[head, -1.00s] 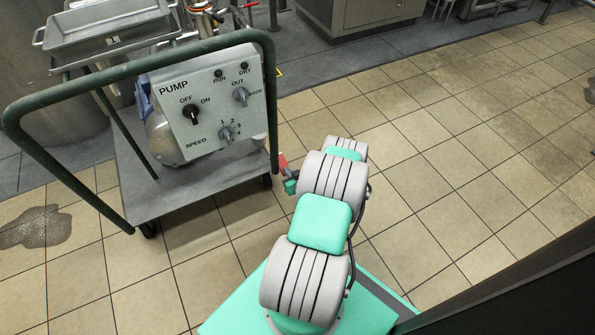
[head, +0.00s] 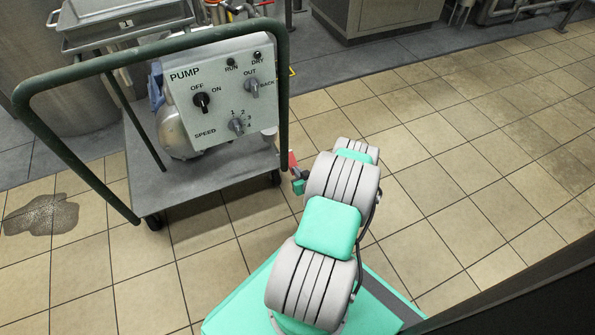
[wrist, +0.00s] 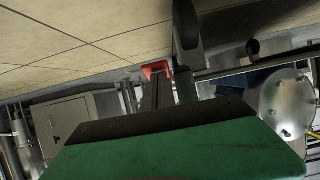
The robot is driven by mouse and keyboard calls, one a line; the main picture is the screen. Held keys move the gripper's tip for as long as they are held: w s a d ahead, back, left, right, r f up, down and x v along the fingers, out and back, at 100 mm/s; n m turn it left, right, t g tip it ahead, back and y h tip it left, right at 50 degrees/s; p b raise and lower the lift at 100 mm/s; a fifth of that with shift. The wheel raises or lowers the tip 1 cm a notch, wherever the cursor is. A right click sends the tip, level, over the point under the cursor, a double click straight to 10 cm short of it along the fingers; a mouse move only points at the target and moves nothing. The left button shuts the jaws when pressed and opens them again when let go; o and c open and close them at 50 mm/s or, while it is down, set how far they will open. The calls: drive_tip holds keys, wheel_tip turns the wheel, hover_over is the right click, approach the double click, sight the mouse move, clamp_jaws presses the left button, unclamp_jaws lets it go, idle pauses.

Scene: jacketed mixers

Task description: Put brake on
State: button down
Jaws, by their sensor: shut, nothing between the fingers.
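The pump cart (head: 205,185) stands on the tiles at left, with its green handle frame and grey deck. A small red brake pedal (head: 292,160) shows beside the deck's near right corner, close to a dark caster (head: 276,179). My gripper (head: 295,174) is at the end of my arm, just below the red pedal; its fingers are mostly hidden there. In the wrist view my gripper (wrist: 166,74) is shut and empty, with its fingertips at or very near the red pedal (wrist: 155,67). I cannot tell whether they touch. The caster (wrist: 187,30) is right beside it.
The pump panel (head: 220,95) with knobs faces me above the deck. A metal tray (head: 125,25) and a steel tank (head: 40,75) stand behind the cart. Tiled floor to the right (head: 470,160) is clear. A dark wet patch (head: 42,215) lies at far left.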

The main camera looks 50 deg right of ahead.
drive_tip(key=p+v, duration=0.3)
drive_tip(key=v, duration=0.5)
drive_tip(key=shift+p, duration=0.35)
drive_tip(key=shift+f, duration=0.1)
